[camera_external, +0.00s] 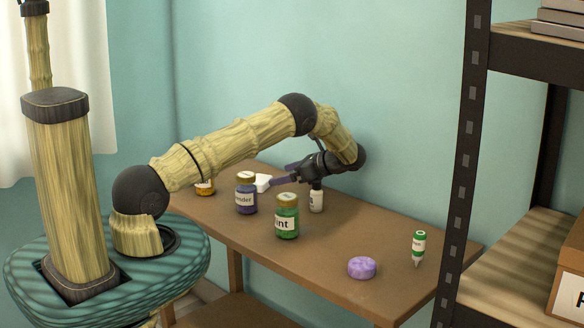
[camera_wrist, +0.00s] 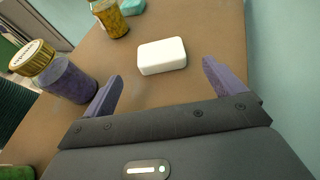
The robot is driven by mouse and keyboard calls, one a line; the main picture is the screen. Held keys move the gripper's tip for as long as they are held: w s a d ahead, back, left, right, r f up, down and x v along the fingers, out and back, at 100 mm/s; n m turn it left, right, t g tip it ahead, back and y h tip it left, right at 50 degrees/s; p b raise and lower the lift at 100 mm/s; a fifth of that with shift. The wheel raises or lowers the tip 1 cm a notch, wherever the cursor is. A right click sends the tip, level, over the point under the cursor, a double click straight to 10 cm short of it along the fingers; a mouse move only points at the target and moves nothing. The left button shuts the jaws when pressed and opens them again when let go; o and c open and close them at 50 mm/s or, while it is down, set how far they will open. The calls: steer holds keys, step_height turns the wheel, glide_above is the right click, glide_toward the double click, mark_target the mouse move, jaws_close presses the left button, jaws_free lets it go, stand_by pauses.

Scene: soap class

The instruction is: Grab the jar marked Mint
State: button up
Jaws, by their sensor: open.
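The Mint jar (camera_external: 287,222) is green with a gold lid and a white label of which "int" shows. It stands upright on the wooden table (camera_external: 325,258). In the wrist view a green piece (camera_wrist: 17,172) at the bottom left corner looks like part of it. My gripper (camera_external: 281,175) is open and empty, above the table and behind the jar, apart from it. In the wrist view the open fingers (camera_wrist: 162,72) point toward a white soap bar (camera_wrist: 162,56), with nothing between them.
A purple jar (camera_external: 246,198), label ending "nder", stands left of the Mint jar. An amber jar (camera_wrist: 110,18) and teal soap (camera_wrist: 132,7) lie farther left. A white bottle (camera_external: 316,200) stands behind. Purple soap (camera_external: 362,267) and a green-white tube (camera_external: 418,246) are right. A dark-framed shelf (camera_external: 468,150) borders the right.

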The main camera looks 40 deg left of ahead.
steer(key=c, duration=0.5)
